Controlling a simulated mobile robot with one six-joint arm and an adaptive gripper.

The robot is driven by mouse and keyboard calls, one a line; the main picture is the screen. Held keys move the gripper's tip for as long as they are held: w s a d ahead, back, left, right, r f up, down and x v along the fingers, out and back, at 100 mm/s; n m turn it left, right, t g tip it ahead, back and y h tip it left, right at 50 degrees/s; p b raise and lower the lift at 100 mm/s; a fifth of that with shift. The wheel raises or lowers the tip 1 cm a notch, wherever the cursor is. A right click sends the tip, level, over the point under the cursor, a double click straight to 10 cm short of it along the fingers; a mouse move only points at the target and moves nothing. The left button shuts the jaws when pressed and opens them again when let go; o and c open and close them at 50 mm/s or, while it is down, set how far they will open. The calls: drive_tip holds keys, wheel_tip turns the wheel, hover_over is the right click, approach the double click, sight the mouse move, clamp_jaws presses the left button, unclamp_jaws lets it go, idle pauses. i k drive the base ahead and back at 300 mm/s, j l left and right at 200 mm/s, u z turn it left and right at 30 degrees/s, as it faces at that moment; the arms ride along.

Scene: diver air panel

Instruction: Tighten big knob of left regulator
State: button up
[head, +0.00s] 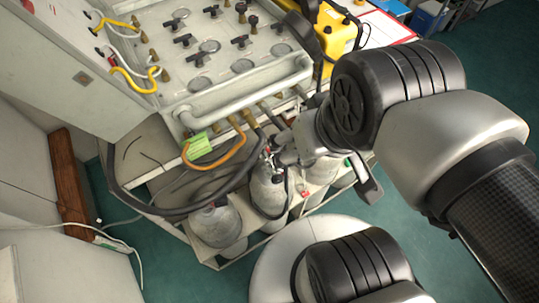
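Grey gas cylinders stand in a low rack under the air panel: a left one (215,224), a middle one (268,190) and a right one (322,170). A small metal regulator (269,158) with hose fittings sits at the top of the middle cylinder. My gripper (282,155) is at or just beside this regulator, seen from above and small. Its fingers are not clear, so I cannot tell whether they touch the regulator or are open or shut. The regulator's big knob cannot be made out; my gripper and wrist cover part of that area.
The air panel (225,55) with several black valve handles rises behind the cylinders. A yellow case (338,35) stands behind. Green floor (165,262) is open at the front left.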

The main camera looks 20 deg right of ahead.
sight(277, 179)
drive_tip(key=k+j, duration=0.35)
drive_tip(key=j, duration=0.15)
drive_tip(key=k+j+z, duration=0.15)
drive_tip(key=k+j, duration=0.15)
drive_tip(key=j, duration=0.2)
